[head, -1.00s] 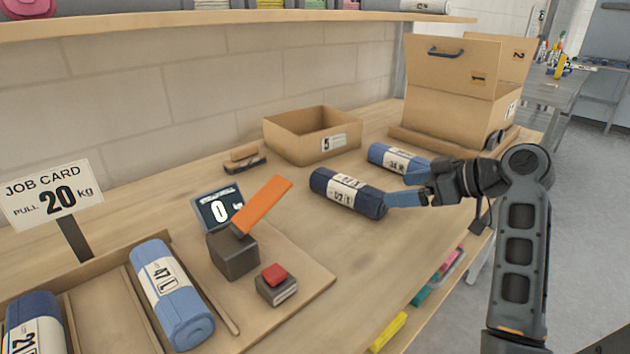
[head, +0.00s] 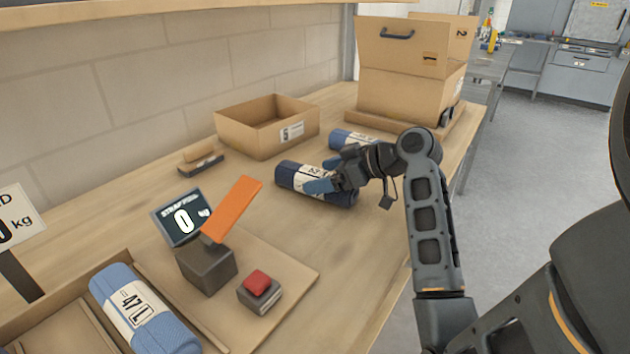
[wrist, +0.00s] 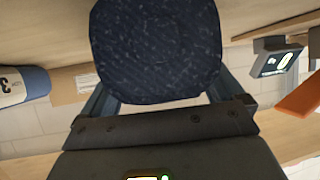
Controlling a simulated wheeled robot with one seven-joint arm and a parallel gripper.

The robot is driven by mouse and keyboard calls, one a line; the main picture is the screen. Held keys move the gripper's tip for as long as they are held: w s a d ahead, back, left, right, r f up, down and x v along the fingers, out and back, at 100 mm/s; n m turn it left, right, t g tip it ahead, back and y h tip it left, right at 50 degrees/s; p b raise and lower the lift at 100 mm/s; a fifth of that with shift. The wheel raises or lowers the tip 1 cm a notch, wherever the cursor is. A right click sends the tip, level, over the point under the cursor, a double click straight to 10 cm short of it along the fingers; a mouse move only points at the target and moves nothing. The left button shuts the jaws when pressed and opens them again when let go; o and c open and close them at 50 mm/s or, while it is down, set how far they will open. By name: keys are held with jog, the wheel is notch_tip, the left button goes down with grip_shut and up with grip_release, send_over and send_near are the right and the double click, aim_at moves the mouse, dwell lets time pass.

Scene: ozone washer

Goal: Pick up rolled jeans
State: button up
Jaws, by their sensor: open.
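A dark blue rolled pair of jeans with a white label band (head: 295,177) lies on the table. A second blue roll (head: 348,138) lies just behind it, partly hidden by my arm. My gripper (head: 322,183) is at the right end of the dark roll. In the wrist view the roll's dark round end (wrist: 155,50) fills the space between my two open fingers (wrist: 158,98). I cannot tell whether the fingers touch it. A lighter blue roll labelled 47 L (head: 140,312) lies in a tray at the front left.
An open cardboard box (head: 245,136) stands behind the dark roll. A larger carton (head: 405,97) is at the back right. A puller with an orange lever (head: 232,208), a display reading 0 (head: 182,217) and a red button (head: 258,283) stand at front left.

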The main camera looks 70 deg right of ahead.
aim_at(324, 174)
jog(key=shift+w+f, duration=0.1)
jog(key=shift+w, duration=0.1)
jog(key=shift+c, duration=0.4)
jog(key=c, duration=1.2)
jog(key=shift+c, duration=0.5)
jog(key=shift+r, duration=0.25)
jog(key=shift+c, duration=0.9)
notch_tip(324, 174, up, 18)
jog(key=p, duration=1)
jog(key=shift+f, duration=0.2)
